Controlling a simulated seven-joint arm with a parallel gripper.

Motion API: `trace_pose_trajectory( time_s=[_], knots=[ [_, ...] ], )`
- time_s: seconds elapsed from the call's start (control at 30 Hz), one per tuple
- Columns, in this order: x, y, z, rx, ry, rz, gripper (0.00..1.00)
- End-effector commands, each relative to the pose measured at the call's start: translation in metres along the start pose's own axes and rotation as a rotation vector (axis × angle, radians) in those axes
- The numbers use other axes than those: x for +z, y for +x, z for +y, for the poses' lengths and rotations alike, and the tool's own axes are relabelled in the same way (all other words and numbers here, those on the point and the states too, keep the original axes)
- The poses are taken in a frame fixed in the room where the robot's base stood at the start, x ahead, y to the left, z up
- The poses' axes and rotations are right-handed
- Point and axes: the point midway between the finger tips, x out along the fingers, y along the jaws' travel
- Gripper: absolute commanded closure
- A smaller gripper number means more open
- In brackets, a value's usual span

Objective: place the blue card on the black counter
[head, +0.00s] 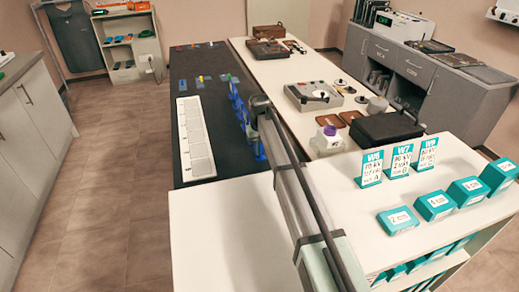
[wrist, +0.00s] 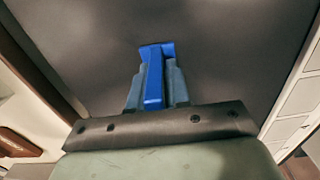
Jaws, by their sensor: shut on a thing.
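The blue card (wrist: 154,78) is between the two grey-blue fingers of my gripper (wrist: 153,85) in the wrist view. It looks like a narrow blue piece with a wider end beyond the fingertips. My gripper is shut on it. A broad dark surface, which appears to be the black counter, fills the view behind it; the gap to it cannot be judged. In the head view the black counter (head: 228,165) runs away along the left of the white worktop. My arm reaches over its right edge there, and it hides much of the gripper and card.
Several blue upright pieces (head: 235,103) stand along the counter's right side. A white strip with marks (head: 195,140) lies on its left side, with small coloured items at the back. The white worktop holds signs, teal boxes (head: 434,205), a purple-capped bottle (head: 327,140) and a black case (head: 385,130).

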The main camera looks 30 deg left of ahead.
Motion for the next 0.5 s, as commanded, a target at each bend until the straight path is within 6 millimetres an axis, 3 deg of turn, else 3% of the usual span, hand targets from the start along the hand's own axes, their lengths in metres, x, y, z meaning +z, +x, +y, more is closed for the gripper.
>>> trace_pose_trajectory(
  time_s=[0.2,0.23,0.5],
  knots=[
    [0.0001,0.0031,0.0000,0.000,0.000,-0.001,1.00],
    [0.0001,0.0028,0.0000,0.000,0.000,-0.001,0.80],
    [0.0000,0.0025,0.0000,0.000,0.000,-0.001,0.58]
  ],
)
